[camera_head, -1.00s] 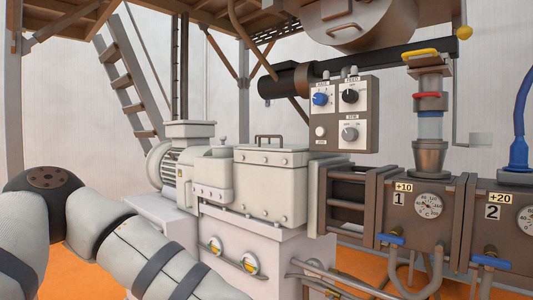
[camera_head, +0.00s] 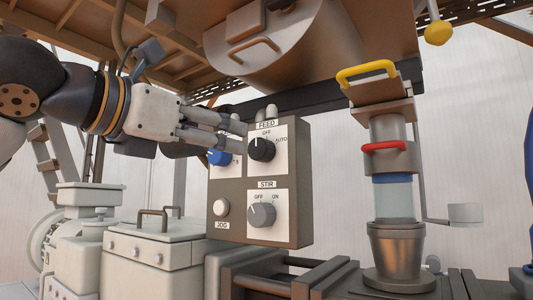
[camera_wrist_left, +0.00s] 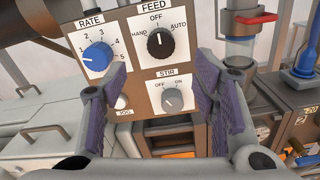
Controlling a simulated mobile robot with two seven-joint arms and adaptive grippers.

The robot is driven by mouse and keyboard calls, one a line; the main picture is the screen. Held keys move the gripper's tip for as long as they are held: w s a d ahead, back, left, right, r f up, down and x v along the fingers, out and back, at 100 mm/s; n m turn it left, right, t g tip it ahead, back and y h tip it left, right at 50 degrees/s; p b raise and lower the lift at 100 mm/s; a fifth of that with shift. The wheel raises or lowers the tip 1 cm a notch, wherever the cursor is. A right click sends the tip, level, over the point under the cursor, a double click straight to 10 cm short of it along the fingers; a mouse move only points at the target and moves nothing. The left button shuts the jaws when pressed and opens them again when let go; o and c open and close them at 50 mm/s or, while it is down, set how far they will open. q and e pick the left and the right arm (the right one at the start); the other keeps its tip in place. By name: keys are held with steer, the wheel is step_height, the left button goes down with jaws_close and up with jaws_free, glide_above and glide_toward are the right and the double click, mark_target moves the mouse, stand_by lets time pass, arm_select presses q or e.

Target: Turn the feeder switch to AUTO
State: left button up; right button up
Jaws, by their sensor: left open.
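The FEED switch is a black knob (camera_head: 262,149) on a white plate at the upper right of the control box (camera_head: 280,228). In the left wrist view the knob (camera_wrist_left: 160,42) has its white mark pointing up at OFF, with HAND to its left and AUTO to its right. My left gripper (camera_head: 240,133) reaches in from the left close to the box, its fingers partly covering the RATE plate. In the left wrist view my gripper (camera_wrist_left: 150,88) is open and empty, with the knob ahead and above the gap between its fingers. Contact with the knob cannot be told. My right gripper is not in view.
The blue RATE knob (camera_head: 219,157), grey STIR knob (camera_head: 262,214) and JOG button (camera_head: 221,207) share the box. A feed column with a red handle (camera_head: 384,146) and yellow handle (camera_head: 366,72) stands to the right. A hopper (camera_head: 270,50) hangs above.

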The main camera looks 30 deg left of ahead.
mark_target(256, 147)
arm_select(q)
steer(key=w, duration=0.6)
steer(key=w+d, duration=0.1)
steer(key=w, duration=0.3)
steer(key=c, duration=1.2)
